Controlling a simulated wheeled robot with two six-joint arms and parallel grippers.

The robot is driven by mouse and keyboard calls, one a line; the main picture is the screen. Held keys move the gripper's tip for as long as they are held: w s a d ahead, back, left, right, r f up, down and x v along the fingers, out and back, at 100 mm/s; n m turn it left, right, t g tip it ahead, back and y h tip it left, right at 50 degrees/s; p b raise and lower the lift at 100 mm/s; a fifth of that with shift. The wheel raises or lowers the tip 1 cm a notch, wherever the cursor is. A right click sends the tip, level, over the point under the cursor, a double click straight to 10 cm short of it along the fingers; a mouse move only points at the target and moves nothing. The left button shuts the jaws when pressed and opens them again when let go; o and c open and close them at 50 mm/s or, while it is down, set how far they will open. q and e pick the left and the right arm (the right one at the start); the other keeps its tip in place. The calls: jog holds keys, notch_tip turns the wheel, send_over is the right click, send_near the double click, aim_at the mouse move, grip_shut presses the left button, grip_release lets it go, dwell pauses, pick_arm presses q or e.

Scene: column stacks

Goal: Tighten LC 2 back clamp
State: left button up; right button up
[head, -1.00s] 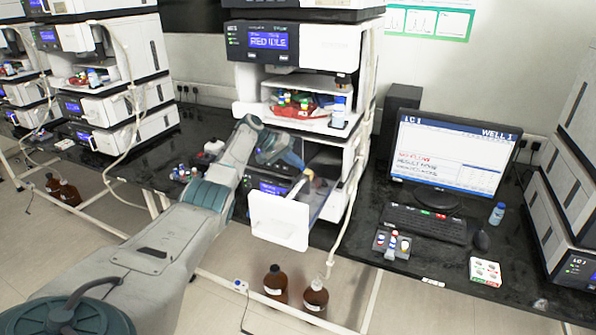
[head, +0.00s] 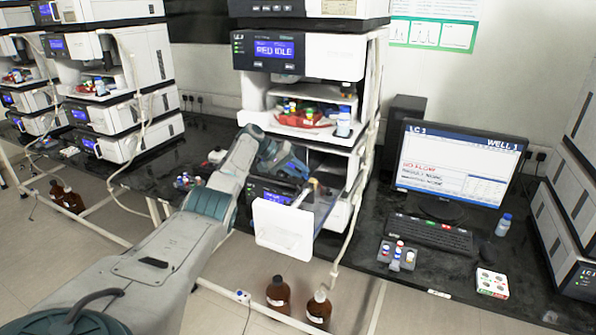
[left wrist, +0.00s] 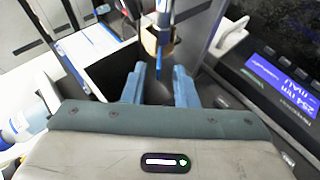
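The near instrument stack has an open drawer with a white front (head: 283,228). My left gripper (head: 300,172) reaches in above this drawer. Its dark and blue body hides part of the bay. In the left wrist view, the two blue fingers of my left gripper (left wrist: 160,85) are apart, with a dark gap between them. A tan fitting (left wrist: 152,42) with a blue-and-dark rod through it lies just beyond the fingertips; contact cannot be told. A small tan-topped part (head: 315,186) shows beside the gripper in the head view. Which piece is the back clamp is unclear. My right gripper is out of view.
A shelf above the gripper holds a red tray (head: 303,119) with small capped vials. Two brown bottles (head: 278,294) stand below the drawer. A monitor (head: 457,163) and keyboard (head: 431,233) are on the bench at right. Other stacks stand at left.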

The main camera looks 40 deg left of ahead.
pick_arm(q)
jog(key=b+v, duration=0.3)
jog(key=v, duration=0.7)
jog(key=shift+s+a+r, duration=0.15)
jog(key=shift+a+r, duration=0.1)
jog(key=shift+r, duration=0.05)
